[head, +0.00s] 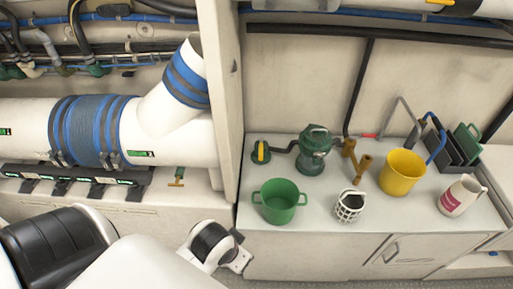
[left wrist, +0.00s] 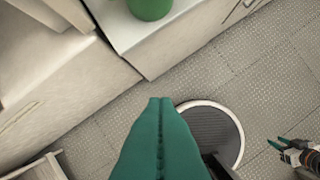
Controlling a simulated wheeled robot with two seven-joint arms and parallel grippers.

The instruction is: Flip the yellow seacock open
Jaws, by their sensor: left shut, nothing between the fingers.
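The yellow seacock (head: 261,153) stands at the left end of the white counter in the head view. It has a yellow lever on a round dark green body, and the lever looks roughly upright. My left arm reaches in from the lower left, below and left of the seacock, not touching it. In the left wrist view my left gripper (left wrist: 160,101) shows teal fingers pressed together, empty, over the floor. The seacock is outside that view. Another gripper, seemingly my right, (left wrist: 278,145) shows small at the right edge; its jaw state is unclear.
A green pot (head: 279,203) stands in front of the seacock. A green strainer (head: 315,150), brass fitting (head: 355,163), white basket (head: 349,206) and yellow bucket (head: 401,173) stand further right. An upright panel (head: 228,90) and white pipe (head: 185,140) bound the left.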

